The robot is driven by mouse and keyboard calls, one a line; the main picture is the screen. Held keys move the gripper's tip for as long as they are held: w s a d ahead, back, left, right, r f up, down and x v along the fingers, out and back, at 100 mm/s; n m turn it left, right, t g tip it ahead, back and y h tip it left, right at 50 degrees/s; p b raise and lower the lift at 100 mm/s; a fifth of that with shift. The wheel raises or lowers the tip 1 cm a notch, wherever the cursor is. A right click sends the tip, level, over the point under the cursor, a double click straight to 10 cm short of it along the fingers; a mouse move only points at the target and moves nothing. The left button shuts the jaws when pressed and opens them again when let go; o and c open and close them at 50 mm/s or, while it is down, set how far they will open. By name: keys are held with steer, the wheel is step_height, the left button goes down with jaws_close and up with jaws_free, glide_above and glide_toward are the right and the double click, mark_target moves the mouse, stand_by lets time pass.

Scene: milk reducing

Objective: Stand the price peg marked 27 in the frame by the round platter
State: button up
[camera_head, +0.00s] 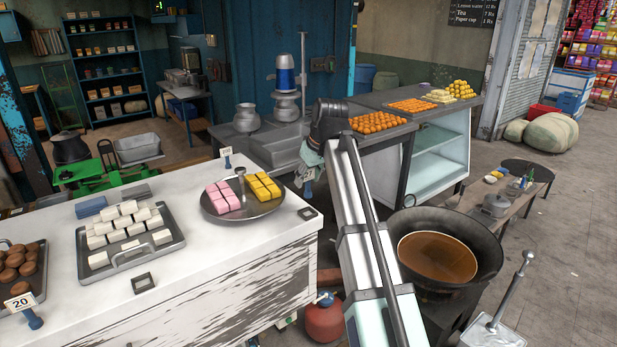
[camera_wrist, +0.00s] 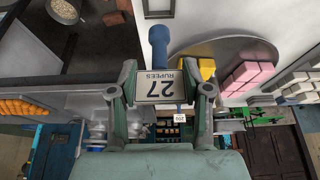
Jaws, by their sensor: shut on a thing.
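The price peg marked 27 (camera_wrist: 160,87) is held between the fingers of my gripper (camera_wrist: 160,95). Its white card and blue foot show clearly in the wrist view, with the digits upside down. In the head view the peg (camera_head: 308,186) hangs just past the counter's right end, its card partly hidden by my gripper (camera_head: 311,168). The round platter (camera_head: 212,207) carries pink and yellow blocks. A small dark square frame (camera_head: 308,213) lies on the counter right of the platter, empty. In the wrist view the frame (camera_wrist: 158,6) is partly visible beyond the peg's foot.
The white counter (camera_head: 230,266) also bears a tray (camera_head: 124,264) of white blocks, another empty frame (camera_head: 144,282), a peg marked 20 (camera_head: 22,303) and a peg at the back edge (camera_head: 227,156). A large pan (camera_head: 478,249) stands to the right.

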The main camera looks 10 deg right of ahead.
mark_target(309, 191)
steer(key=shift+w, duration=0.15)
steer(key=shift+a+f+b, duration=0.1)
steer(key=shift+f+b, duration=0.3)
steer(key=shift+f, duration=0.1)
steer(key=shift+f+b, duration=1)
steer(key=shift+f, duration=0.5)
steer(key=shift+f+b, duration=0.3)
steer(key=shift+f, duration=0.95)
steer(key=shift+f, duration=0.1)
steer(key=o, duration=1.2)
